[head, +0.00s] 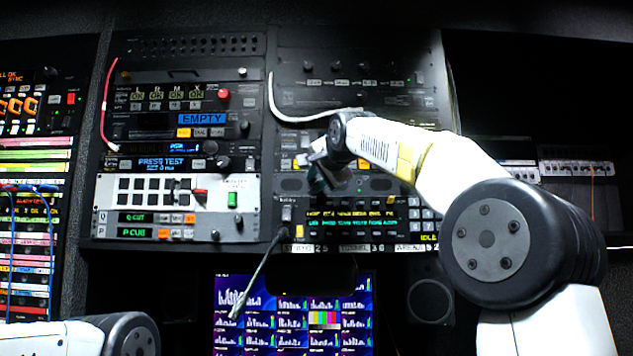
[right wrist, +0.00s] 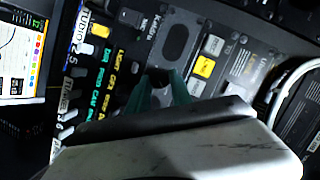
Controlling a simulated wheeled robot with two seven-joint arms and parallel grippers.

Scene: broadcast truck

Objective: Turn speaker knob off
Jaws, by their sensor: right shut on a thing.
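My right gripper (head: 318,182) reaches the lower middle rack unit, just above its green-lit display (head: 352,219). In the right wrist view its greenish fingers (right wrist: 160,88) are closed about a small dark knob (right wrist: 157,74) on the dark panel. The knob sits below an oval speaker grille (right wrist: 174,42) there. In the head view the gripper and wrist hide the knob. Which way the knob points cannot be told. My left forearm shows at the bottom left, but its gripper is out of view.
A white cable (head: 290,116) loops across the rack above my right wrist. A grey cable (head: 262,270) hangs over the monitor (head: 235,345) below. Lit yellow and white buttons (right wrist: 204,66) flank the fingers closely. A red cable (head: 105,105) hangs at the left.

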